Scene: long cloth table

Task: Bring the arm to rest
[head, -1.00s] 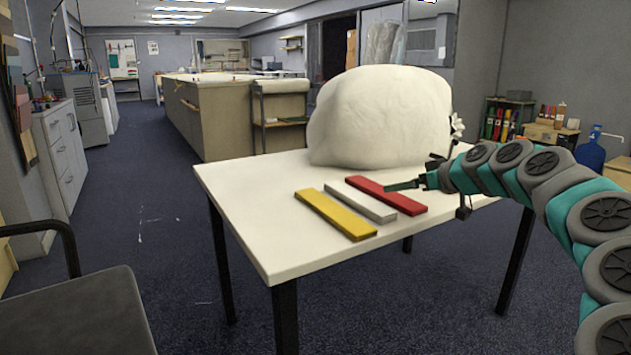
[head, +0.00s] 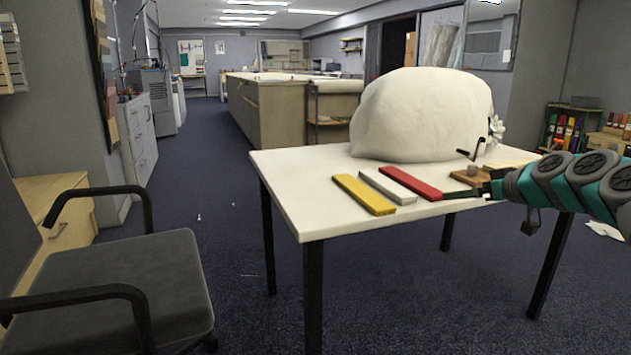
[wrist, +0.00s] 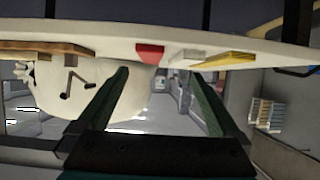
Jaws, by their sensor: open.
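My gripper (head: 462,193) reaches in from the right in the head view, at the right part of the white table (head: 300,180). Its tips appear close to the near end of a red bar (head: 410,183); I cannot tell whether they touch. In the wrist view its two green fingers stand apart with nothing between them (wrist: 160,82). A grey-white bar (head: 387,186) and a yellow bar (head: 363,195) lie to the left of the red one. The three bars also show along the table edge in the wrist view, the red one (wrist: 149,53) nearest the fingers.
A large white rounded bulk (head: 420,115) stands at the table's back. A small brown wooden piece (head: 470,176) with a dark bent handle lies beside my gripper. A dark armchair (head: 130,280) stands at the left. Open floor lies between the chair and table.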

